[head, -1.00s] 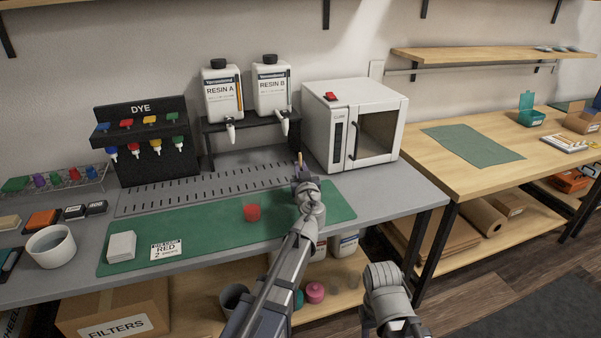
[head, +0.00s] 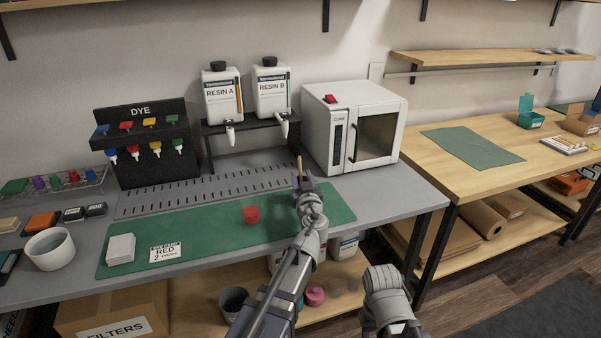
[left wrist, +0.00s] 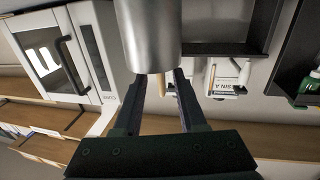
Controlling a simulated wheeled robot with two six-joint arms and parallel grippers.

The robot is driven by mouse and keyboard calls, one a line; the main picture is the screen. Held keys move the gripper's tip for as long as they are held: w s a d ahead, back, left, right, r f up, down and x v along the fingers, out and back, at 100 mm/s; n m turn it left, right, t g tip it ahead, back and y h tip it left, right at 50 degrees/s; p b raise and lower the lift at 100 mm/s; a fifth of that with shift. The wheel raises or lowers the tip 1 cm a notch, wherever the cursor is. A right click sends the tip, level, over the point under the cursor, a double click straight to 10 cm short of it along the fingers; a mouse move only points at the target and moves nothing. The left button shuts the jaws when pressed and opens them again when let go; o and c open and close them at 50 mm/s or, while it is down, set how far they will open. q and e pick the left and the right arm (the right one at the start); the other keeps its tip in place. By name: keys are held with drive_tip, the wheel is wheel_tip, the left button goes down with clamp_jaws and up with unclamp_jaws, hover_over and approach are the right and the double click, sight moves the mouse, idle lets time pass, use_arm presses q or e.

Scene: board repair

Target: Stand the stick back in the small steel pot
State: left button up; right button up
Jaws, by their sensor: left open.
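The steel pot (left wrist: 150,35) is a plain shiny cylinder at the top middle of the left wrist view, which is upside down. The thin wooden stick (left wrist: 162,86) shows past the pot's rim, between my left fingers, and appears to stand in the pot. In the head view the stick (head: 299,164) points up, nearly upright, just beyond my left gripper (head: 303,184). That gripper is open, its fingers on either side of the stick with gaps. The pot is hidden behind the gripper in the head view. My right gripper is not in view.
The white curing oven (head: 325,150) is close on the right. The resin stand (head: 245,123) is behind. A white bowl (head: 50,249) and label card (head: 165,251) lie farther left.

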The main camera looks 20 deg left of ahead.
use_arm(q)
drive_tip(key=v, duration=0.4)
drive_tip(key=shift+s+r, duration=0.15)
drive_tip(key=s+d+m+g+h+p, duration=0.2)
drive_tip(key=s+d+m+g+p, duration=0.1)
drive_tip(key=s+p, duration=0.5)
drive_tip(key=s+d+r+m+g+h+p, duration=0.1)
drive_tip(key=s+d+m+g+h+p, duration=0.1)
drive_tip(key=s+d+g+p, duration=0.4)
drive_tip(key=s+d+m+g+h+p, duration=0.1)
drive_tip(key=s+d+m+g+p, duration=0.2)
drive_tip(key=s+g+p, duration=0.5)
drive_tip(key=shift+s+d+r+m+h+p, duration=0.35)
drive_tip(key=shift+s+d+p, duration=0.45)
drive_tip(key=shift+s, duration=2.3)
drive_tip(key=shift+a, duration=0.15)
